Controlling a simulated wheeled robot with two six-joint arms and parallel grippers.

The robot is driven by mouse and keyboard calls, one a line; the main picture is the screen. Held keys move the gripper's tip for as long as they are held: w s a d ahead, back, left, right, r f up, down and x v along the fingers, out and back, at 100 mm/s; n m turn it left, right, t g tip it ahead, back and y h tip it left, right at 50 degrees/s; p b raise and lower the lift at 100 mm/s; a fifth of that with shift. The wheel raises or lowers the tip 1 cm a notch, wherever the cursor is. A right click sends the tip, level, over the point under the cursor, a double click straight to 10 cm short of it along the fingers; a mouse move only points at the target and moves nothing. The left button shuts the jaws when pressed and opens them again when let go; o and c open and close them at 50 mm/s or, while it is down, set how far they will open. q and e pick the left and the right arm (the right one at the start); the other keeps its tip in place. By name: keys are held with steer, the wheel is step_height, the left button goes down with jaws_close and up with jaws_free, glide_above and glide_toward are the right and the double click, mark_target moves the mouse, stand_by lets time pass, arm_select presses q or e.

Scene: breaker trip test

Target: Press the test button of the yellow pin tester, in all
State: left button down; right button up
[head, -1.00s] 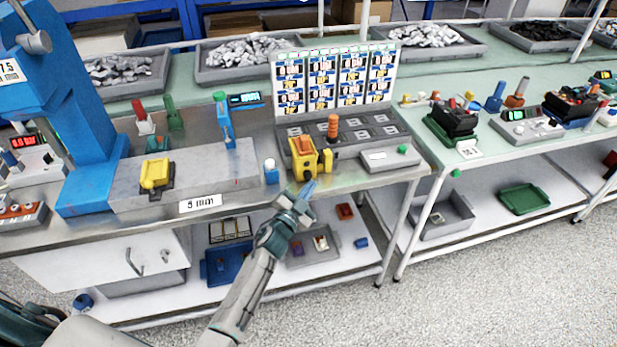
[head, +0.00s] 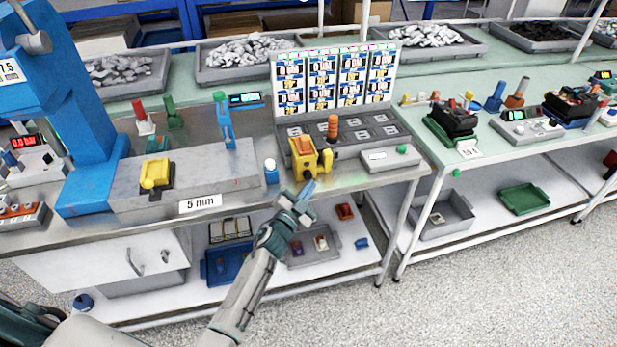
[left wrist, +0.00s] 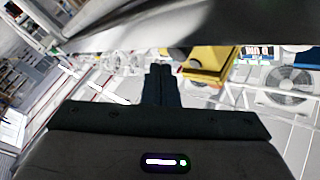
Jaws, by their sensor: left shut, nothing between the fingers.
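The yellow pin tester (head: 308,160) stands upright near the front edge of the steel bench, before a dark grey socket block. It also shows in the left wrist view (left wrist: 208,66), at the upper right of the fingers. My left gripper (head: 308,187) is shut and empty, with its blue fingertips just in front of and below the tester. A small gap seems to lie between them. The shut fingers (left wrist: 158,82) point forward in the left wrist view. I cannot make out the test button clearly. My right gripper is not in view.
A panel of meter pictures (head: 335,80) rises behind. A lower shelf with trays lies under the bench.

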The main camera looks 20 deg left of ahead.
arm_select(q)
steer(key=shift+w+a, duration=0.1)
stand_by(0.6)
steer(key=shift+w+a, duration=0.15)
steer(key=shift+w, duration=0.1)
steer(key=shift+w+a+r, duration=0.1)
steer(key=shift+w+a, duration=0.2)
steer(key=shift+w, duration=0.15)
stand_by(0.8)
steer(key=shift+s, duration=0.1)
steer(key=shift+s+d+p, duration=0.3)
steer(key=shift+s+d, duration=0.25)
steer(key=shift+s, duration=0.2)
steer(key=s+d, duration=0.1)
steer(key=s, duration=0.1)
steer(key=s+d+p, duration=0.1)
steer(key=s, duration=0.1)
steer(key=shift+d, duration=0.4)
